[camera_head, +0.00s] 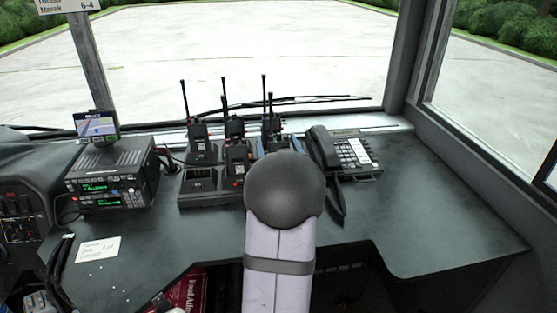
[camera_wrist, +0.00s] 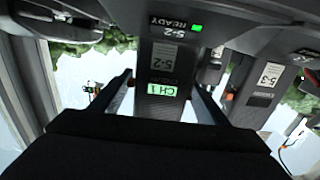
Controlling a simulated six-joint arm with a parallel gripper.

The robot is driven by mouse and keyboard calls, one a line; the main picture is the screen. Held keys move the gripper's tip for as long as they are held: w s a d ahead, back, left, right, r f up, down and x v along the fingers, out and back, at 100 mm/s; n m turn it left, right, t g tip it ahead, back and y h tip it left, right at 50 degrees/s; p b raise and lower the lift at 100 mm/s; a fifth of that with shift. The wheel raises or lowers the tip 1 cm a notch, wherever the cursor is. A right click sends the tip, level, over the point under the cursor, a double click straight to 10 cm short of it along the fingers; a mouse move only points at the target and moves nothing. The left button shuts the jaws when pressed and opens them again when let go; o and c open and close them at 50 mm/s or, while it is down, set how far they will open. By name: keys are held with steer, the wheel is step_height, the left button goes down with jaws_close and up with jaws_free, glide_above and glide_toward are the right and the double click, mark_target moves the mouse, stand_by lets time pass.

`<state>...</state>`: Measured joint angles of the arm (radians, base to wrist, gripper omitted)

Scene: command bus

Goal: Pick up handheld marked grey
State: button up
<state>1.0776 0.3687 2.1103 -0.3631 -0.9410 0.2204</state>
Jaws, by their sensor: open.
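Several black handheld radios with antennas stand in a dark charger rack (camera_head: 200,199) on the desk in the head view. One handheld (camera_head: 237,160) stands at the front; another (camera_head: 199,140) stands behind it to the left. I cannot make out a grey mark on any handheld.
In the wrist view another handheld (camera_wrist: 262,88) stands close to the right finger. In the head view a desk phone (camera_head: 357,155) is right of the rack, and a radio unit (camera_head: 108,180) with a small screen is left. The desk's right side (camera_head: 450,225) is clear.

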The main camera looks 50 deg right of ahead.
steer(key=shift+w+d, duration=0.3)
steer(key=shift+d, duration=0.05)
